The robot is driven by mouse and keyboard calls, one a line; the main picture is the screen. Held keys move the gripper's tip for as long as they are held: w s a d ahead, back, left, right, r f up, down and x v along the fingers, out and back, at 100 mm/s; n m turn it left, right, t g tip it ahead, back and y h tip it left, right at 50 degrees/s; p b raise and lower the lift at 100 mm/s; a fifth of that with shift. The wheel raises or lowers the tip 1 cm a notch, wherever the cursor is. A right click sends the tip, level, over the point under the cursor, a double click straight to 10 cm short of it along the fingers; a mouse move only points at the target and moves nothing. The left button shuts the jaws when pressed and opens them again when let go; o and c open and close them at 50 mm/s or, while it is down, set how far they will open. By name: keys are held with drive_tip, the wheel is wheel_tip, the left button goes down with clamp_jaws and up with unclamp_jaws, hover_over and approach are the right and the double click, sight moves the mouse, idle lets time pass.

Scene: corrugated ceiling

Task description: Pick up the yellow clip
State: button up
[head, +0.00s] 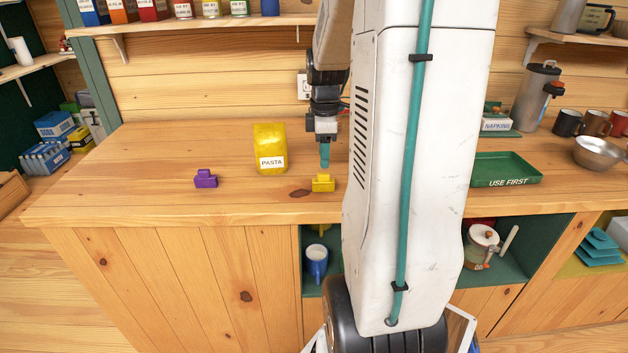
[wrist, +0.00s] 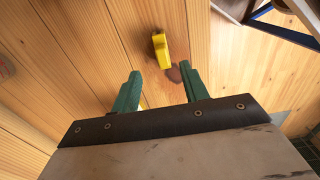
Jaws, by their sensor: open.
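The yellow clip (head: 323,183) sits on the wooden counter, near its front edge, right of the pasta bag. It also shows in the wrist view (wrist: 161,48), ahead of the fingertips and roughly centred between them. My gripper (head: 325,163) points down just above the clip in the head view. In the wrist view its two green fingers (wrist: 160,76) are spread apart with nothing between them. The clip is apart from both fingers.
A yellow pasta bag (head: 270,150) stands left of my gripper, and a purple clip (head: 206,179) lies further left. A green tray (head: 505,169) is on the right. The counter (head: 130,190) is bare at the left.

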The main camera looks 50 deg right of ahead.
sight(324, 173)
wheel_tip(324, 173, down, 8)
drive_tip(key=shift+s+a+r, duration=0.1)
drive_tip(key=shift+a+r, duration=0.05)
clamp_jaws()
idle(0.3)
